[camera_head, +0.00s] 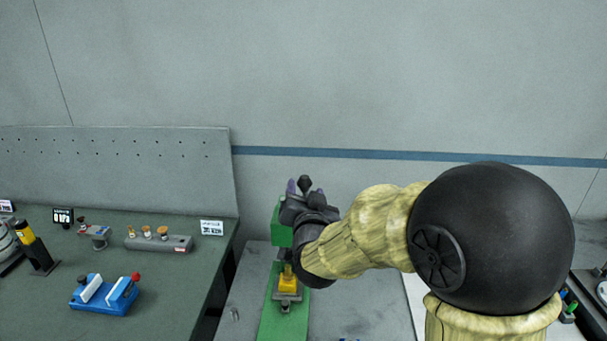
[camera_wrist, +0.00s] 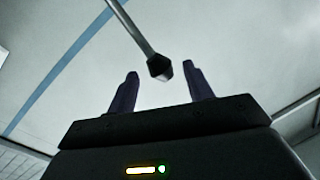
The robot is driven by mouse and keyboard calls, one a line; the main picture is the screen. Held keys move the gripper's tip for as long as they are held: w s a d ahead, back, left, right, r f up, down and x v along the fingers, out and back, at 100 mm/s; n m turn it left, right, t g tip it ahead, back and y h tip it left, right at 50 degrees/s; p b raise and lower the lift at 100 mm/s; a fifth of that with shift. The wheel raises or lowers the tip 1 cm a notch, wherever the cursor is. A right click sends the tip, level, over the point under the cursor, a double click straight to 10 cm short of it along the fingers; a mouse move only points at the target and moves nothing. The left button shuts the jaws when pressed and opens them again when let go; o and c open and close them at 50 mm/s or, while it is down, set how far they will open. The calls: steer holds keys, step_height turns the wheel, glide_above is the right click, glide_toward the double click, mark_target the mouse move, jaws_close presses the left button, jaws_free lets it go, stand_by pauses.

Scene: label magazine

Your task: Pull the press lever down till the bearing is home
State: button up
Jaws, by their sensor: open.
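The press (camera_head: 281,224) is green and stands in the middle of the head view, partly hidden behind my arm and gripper. Its lever ends in a dark knob (camera_head: 304,183). In the wrist view the lever is a thin metal rod with a black faceted knob (camera_wrist: 160,68) between and just beyond my fingertips. My gripper (camera_head: 304,189) is open, with its two purple-grey fingers either side of the knob; it also shows in the wrist view (camera_wrist: 161,80). A yellow block (camera_head: 288,282) sits low on the press. The bearing cannot be made out.
A dark green bench (camera_head: 190,270) on the left holds a blue fixture (camera_head: 105,295), a grey block with several pegs (camera_head: 158,240), a black-and-yellow post (camera_head: 36,250) and label cards (camera_head: 212,227). A perforated panel (camera_head: 120,170) stands behind it. The grey surface (camera_head: 365,300) beside the press is mostly clear.

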mark_target(304, 180)
steer(key=w, duration=0.2)
steer(key=w+p, duration=0.2)
steer(key=w, duration=0.1)
steer(key=shift+w+a, duration=0.35)
jaws_close()
steer(key=shift+s+a+f+b, duration=0.1)
steer(key=shift+s+f+b, duration=0.1)
steer(key=shift+b, duration=0.2)
